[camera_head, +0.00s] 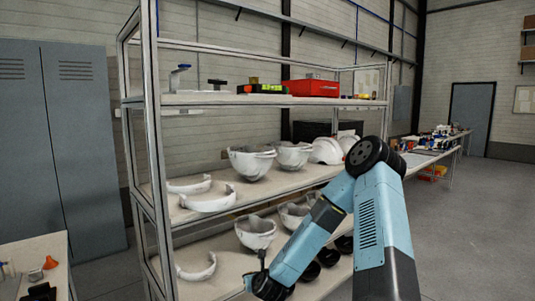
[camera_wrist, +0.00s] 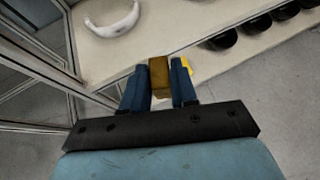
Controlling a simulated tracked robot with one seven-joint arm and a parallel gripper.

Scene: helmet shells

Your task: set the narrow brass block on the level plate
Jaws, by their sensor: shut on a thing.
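In the wrist view my gripper (camera_wrist: 161,66) has its two blue fingers shut on the narrow brass block (camera_wrist: 159,79). The block stands out between the fingers, its lower part close to the dark palm bar. In the head view my arm reaches down to the left beside the lower shelf, and I cannot make out the gripper or the held block clearly. I cannot identify the level plate with certainty in either view. A dark flat item with a bright green part (camera_head: 262,89) lies on the top shelf, with a small brass-coloured piece (camera_head: 254,80) by it.
A metal-framed rack (camera_head: 153,150) holds white helmet shells (camera_head: 251,162) and curved white pieces (camera_head: 208,199). A red box (camera_head: 313,87) stands on its top shelf. Black bowl-like shells (camera_wrist: 257,27) line the lower shelf. Rack posts stand close at left; open floor lies right.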

